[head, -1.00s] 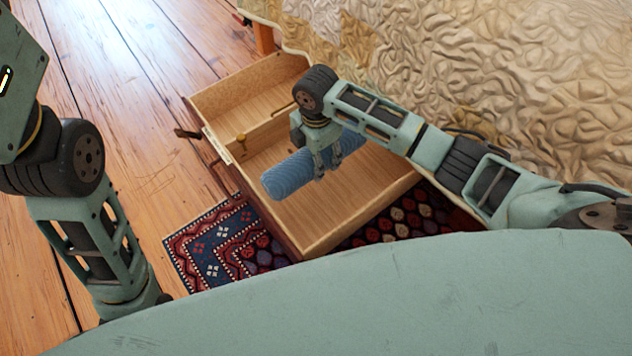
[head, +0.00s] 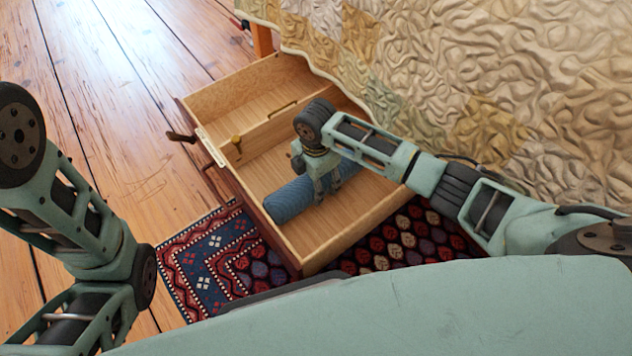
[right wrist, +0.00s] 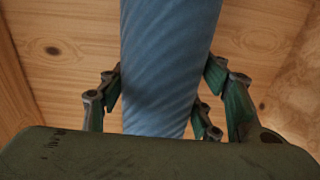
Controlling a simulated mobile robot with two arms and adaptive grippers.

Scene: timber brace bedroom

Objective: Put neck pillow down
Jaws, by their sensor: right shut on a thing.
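The neck pillow is a blue ribbed cylinder (head: 290,200). It lies lengthwise in the front compartment of the open wooden drawer (head: 330,232), low and close to the drawer floor; I cannot tell whether it touches it. My right gripper (head: 325,192) points down and is shut on the pillow near its middle. The right wrist view shows the pillow (right wrist: 168,60) between the fingers (right wrist: 165,100), with the wooden drawer floor behind it. The left arm comes in at the left, but its gripper is out of the frame.
A divider (head: 265,128) splits the drawer; the far compartment (head: 235,95) looks empty. A quilted bed (head: 480,80) borders the drawer at the right. A patterned rug (head: 215,260) lies below on the plank floor (head: 120,120).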

